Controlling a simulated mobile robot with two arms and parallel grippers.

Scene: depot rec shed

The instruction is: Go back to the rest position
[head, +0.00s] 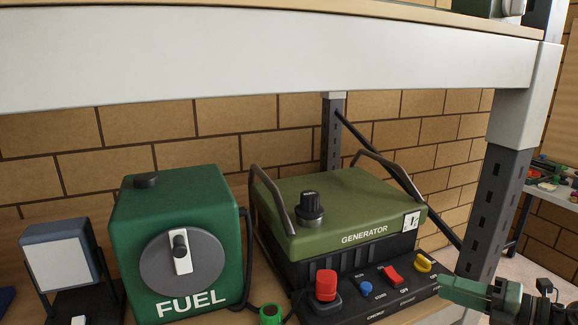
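My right gripper (456,289) shows at the lower right, with a green finger pointing left, beside the front right corner of the generator (345,212). Only one finger is clear, so I cannot tell whether it is open or shut. I see nothing held in it. My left gripper is not in view. The generator has a black knob on top, two dark handles and a front panel with a red knob (326,285), a blue button, a red switch and a yellow control (424,264).
A green fuel box (182,238) with a grey dial stands left of the generator, and a lamp (60,262) farther left. A shelf beam (260,58) crosses above. A dark metal post (495,205) stands right, near my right gripper. A table with small items (560,190) is beyond.

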